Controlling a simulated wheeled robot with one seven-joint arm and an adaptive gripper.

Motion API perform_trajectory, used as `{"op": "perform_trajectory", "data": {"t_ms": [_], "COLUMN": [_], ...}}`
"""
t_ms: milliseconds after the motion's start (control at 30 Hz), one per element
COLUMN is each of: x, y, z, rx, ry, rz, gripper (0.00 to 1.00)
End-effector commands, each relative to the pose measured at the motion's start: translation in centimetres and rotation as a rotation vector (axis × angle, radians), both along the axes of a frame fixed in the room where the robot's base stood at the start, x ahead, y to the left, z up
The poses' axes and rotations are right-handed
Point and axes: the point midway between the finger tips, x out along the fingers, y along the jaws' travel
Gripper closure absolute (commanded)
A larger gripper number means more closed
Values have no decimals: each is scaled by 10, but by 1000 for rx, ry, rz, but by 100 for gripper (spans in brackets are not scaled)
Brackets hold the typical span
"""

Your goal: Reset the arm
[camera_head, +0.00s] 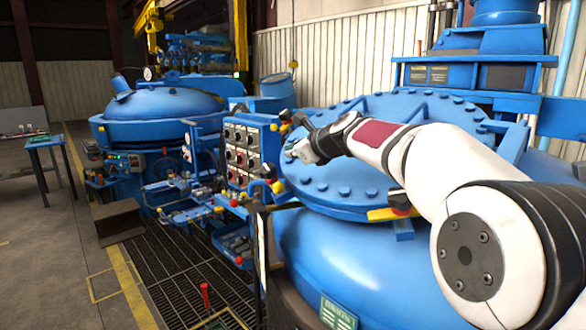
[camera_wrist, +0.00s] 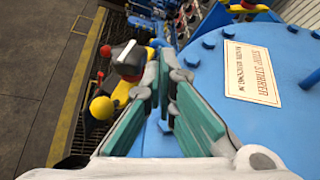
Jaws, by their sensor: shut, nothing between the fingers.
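My white arm reaches in from the right in the head view, over the blue domed lid of the near furnace (camera_head: 345,188). My gripper (camera_head: 290,140) is at the left end of the arm, in front of the control panel (camera_head: 243,150) in the picture. In the wrist view my gripper (camera_wrist: 167,62) shows its green-padded fingers with the tips together and nothing between them. The blue lid (camera_wrist: 240,50) with a "stop stirrer" label (camera_wrist: 260,75) lies beyond the fingers to the right. A black, yellow and red control (camera_wrist: 128,60) shows left of the fingertips.
A second blue furnace (camera_head: 160,105) stands at the back left. Dark floor grating (camera_head: 180,262) with a yellow edge runs between the furnace and the open floor. A small blue table (camera_head: 45,141) is at the far left. The floor at left is clear.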

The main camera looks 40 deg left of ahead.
Motion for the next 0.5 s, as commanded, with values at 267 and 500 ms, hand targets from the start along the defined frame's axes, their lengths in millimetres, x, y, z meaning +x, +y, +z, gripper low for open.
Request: {"op": "perform_trajectory", "data": {"t_ms": [267, 500], "x": [-22, -25], "y": [4, 3], "z": [45, 55], "rx": [4, 5], "ry": [-1, 0], "rz": [5, 4], "gripper": [100, 100]}}
